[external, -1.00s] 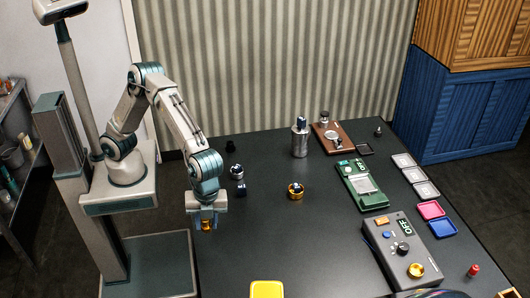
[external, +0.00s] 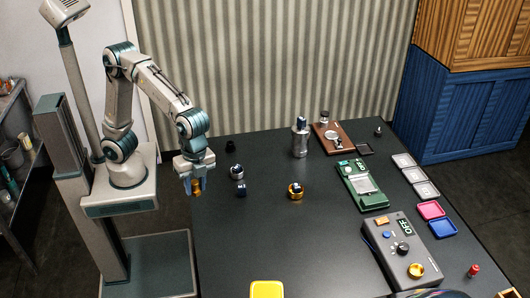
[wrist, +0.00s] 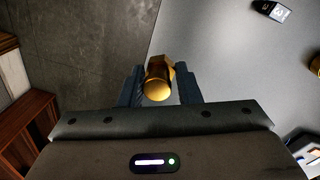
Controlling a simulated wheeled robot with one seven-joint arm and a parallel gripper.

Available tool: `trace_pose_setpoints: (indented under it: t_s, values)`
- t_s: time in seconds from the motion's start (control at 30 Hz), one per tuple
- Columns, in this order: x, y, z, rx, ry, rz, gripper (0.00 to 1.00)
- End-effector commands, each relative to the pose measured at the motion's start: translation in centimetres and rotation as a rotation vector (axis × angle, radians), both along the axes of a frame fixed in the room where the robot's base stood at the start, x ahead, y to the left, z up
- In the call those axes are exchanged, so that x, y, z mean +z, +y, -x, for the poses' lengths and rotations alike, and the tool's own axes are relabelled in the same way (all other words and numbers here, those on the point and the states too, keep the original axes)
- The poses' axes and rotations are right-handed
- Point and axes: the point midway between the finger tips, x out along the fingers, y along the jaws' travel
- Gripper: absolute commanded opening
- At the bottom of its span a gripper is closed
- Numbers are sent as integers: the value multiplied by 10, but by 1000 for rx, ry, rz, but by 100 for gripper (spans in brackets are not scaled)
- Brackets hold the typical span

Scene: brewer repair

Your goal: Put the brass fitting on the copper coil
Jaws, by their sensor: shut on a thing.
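My gripper (external: 194,184) is shut on the brass fitting (wrist: 159,80), a gold piece with a round end and a faceted part. It hangs in the air at the left edge of the dark table, and the floor shows beneath it in the wrist view. A copper-gold ring-shaped thing with a dark, marked centre (external: 296,191) stands on the table to the right of my gripper. It looks like the copper coil, but it is too small to be sure.
Small dark and silver parts (external: 237,172) stand close right of my gripper. A silver bottle (external: 300,142), a brown board (external: 334,138), a green scale (external: 361,186) and a grey control box (external: 405,250) with an OFF display stand farther right. A yellow tray (external: 267,290) is at the front.

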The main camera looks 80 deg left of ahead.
Motion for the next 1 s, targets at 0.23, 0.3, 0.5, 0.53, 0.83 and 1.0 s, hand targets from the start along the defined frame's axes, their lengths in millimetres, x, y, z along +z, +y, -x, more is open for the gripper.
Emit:
trace_pose_setpoints:
  t_s: [0.23,0.3,0.5,0.53,0.83,1.0]
  values:
    - [17,100,-11,406,-5,2,7]
    - [20,127,-9,525,-5,0,7]
    - [23,190,4,826,-3,0,7]
    - [23,197,6,862,-3,0,7]
    - [18,232,17,1041,0,-4,7]
    - [0,257,-1,1048,3,-9,7]
